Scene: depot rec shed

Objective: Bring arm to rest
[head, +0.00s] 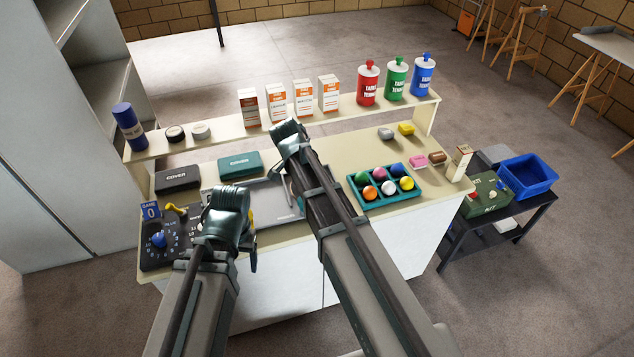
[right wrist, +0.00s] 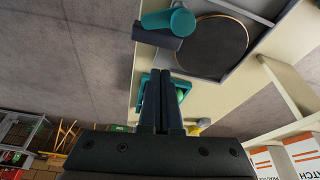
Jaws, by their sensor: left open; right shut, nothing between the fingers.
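My left arm comes in from the lower left, and its gripper (head: 250,248) hangs open in front of the counter's left half, beside the grey tray. My right arm reaches over the middle of the counter in the head view; its fingertips are hidden there. In the right wrist view my right gripper (right wrist: 160,80) is shut, with its two fingers together and nothing between them. A black round paddle (right wrist: 212,46) and a teal cylinder (right wrist: 168,21) lie beyond its fingertips.
The counter (head: 365,148) carries a teal ball tray (head: 391,200), a dark dial panel (head: 165,251) and two cover boxes. Boxes and red, green and blue canisters (head: 396,78) line the raised shelf. A blue bin (head: 527,175) stands on a side table at right. A grey cabinet stands at left.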

